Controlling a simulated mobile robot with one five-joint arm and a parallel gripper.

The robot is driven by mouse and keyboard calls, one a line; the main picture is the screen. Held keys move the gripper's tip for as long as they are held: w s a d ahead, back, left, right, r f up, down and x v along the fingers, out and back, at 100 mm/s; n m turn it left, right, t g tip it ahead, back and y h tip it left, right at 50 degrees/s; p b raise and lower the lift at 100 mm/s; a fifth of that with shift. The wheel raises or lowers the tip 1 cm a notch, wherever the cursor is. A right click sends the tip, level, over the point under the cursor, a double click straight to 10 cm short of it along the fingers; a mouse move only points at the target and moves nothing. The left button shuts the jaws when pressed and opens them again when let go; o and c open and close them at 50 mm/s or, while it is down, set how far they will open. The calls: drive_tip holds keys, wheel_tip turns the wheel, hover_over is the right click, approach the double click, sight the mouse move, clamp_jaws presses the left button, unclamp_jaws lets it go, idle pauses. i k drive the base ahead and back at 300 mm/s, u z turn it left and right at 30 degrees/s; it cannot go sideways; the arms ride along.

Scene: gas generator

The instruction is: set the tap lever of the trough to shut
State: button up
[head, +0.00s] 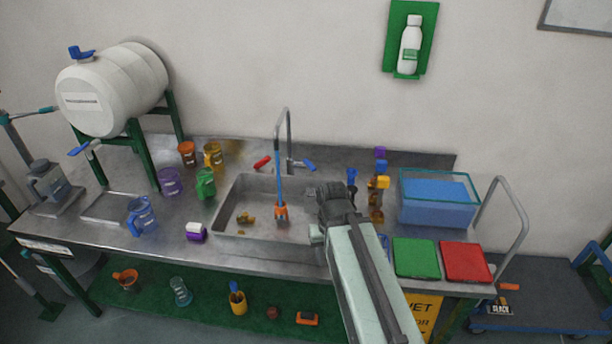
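A steel sink trough (228,206) is set into the bench, with a tall bent tap (289,130) behind it. A red lever (262,162) is left of the tap's base and a blue lever (309,165) is right of it. A glass tank (438,213) of blue liquid stands further right. My gripper (328,195) is over the right side of the sink, apart from the levers in the picture. Its fingers are too small and hidden by the wrist to tell open from shut. My arm hides the sink's right end.
A blue-handled rod with an orange end (281,212) stands in the sink. A white barrel (112,85) with blue taps sits on a green stand at left. Cups stand left of the sink; small bottles (376,205), green (416,258) and red (465,261) trays lie right.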

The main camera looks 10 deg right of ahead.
sight(309, 164)
drive_tip(key=z, duration=0.1)
drive_tip(key=i, duration=0.4)
drive_tip(key=u, duration=0.05)
drive_tip(key=k, duration=1.15)
drive_tip(key=u, duration=0.3)
drive_tip(key=i, duration=0.75)
drive_tip(key=u, duration=1)
drive_tip(key=i, duration=0.95)
